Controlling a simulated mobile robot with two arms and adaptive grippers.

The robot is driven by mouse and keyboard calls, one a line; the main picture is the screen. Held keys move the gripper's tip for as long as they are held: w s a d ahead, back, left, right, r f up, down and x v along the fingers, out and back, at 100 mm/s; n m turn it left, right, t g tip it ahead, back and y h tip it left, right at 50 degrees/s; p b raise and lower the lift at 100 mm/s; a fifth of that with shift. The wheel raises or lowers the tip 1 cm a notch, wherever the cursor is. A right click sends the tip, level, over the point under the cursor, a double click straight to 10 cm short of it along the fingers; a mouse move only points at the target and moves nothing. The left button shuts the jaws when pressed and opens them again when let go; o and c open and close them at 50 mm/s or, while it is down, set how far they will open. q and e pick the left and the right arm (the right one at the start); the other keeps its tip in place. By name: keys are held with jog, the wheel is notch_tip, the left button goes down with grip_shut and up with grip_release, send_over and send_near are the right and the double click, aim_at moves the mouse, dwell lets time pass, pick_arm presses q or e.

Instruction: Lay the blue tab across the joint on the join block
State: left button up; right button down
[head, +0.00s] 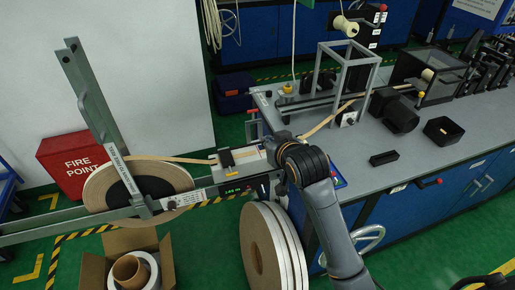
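The join block (250,160) is a pale plate at the middle, between the big tape reel and the bench. A small black clamp (226,158) stands at its left end. A tan tape (170,159) runs from the reel to that end. My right gripper (273,150) is at the block's right end, seen from behind and above; its wrist hides most of its fingers and that end of the block. I cannot tell whether it is open or holds anything. I cannot make out the blue tab or the joint. My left gripper is not in view.
The tape reel (103,190) sits on a metal frame at left. Large spare reels (262,245) lean below the block. An open cardboard box (95,268) stands on the floor. The grey bench (435,160) at right carries a metal frame (345,75) and black boxes.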

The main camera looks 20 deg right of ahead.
jog(key=x, duration=0.4)
jog(key=p, duration=0.1)
send_over(260, 154)
jog(key=f, duration=0.5)
jog(key=shift+s+f, duration=0.25)
jog(key=shift+f, duration=0.1)
jog(key=f, duration=0.1)
jog(key=f+p, duration=0.1)
jog(key=f, duration=0.1)
jog(key=shift+w, duration=0.2)
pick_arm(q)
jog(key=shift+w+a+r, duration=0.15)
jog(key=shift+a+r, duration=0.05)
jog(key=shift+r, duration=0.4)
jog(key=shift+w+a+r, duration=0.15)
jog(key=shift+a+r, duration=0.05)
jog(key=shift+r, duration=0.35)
pick_arm(e)
jog(key=shift+f, duration=0.3)
jog(key=shift+f, duration=0.15)
jog(key=c, duration=1.5)
grip_release()
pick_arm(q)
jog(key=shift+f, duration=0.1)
